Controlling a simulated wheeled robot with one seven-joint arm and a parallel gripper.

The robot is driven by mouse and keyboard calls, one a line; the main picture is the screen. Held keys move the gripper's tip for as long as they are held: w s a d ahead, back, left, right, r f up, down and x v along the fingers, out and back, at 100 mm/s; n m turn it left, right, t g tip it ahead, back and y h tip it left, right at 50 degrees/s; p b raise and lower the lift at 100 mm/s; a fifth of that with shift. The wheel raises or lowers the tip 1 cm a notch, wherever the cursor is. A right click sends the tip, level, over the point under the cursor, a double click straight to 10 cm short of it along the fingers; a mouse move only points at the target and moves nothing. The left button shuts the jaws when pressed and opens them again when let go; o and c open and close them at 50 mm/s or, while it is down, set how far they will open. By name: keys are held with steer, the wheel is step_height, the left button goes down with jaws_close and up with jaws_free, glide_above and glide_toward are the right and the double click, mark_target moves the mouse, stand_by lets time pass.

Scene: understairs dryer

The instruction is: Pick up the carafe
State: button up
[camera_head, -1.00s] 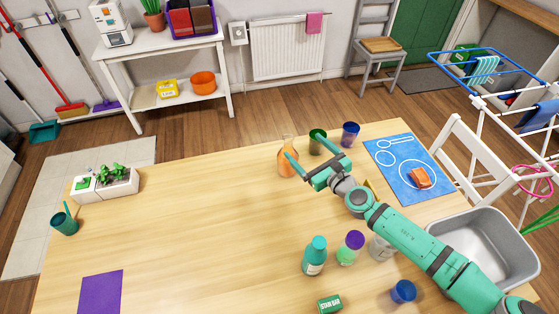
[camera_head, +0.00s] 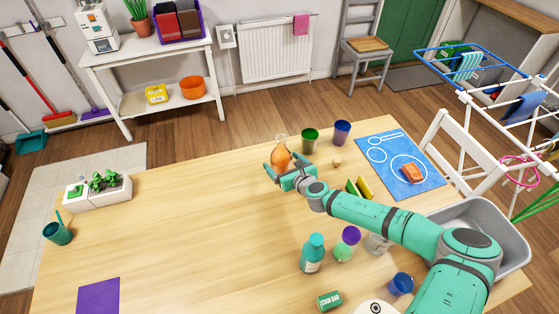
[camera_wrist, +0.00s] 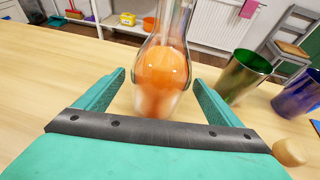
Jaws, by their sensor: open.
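The carafe (camera_head: 281,156) is a clear glass vessel with a narrow neck and orange contents, standing upright toward the far side of the wooden table. In the wrist view the carafe (camera_wrist: 164,70) stands straight ahead, between the lines of the two fingers. My gripper (camera_head: 286,165) is open and low over the table on the near side of the carafe. Its teal fingers, seen in the wrist view (camera_wrist: 162,92), lie to the left and right of the carafe's lower body. I cannot tell whether either finger touches the glass. The carafe's base is partly hidden by the gripper.
A green cup (camera_head: 310,139) and a blue cup (camera_head: 341,133) stand right of the carafe. A small round tan object (camera_head: 337,162) lies near them. A blue mat (camera_head: 420,184) lies at the right. Several bottles stand nearer. The table's left middle is clear.

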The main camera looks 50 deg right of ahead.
steer(key=shift+x, duration=2.75)
steer(key=c, duration=1.9)
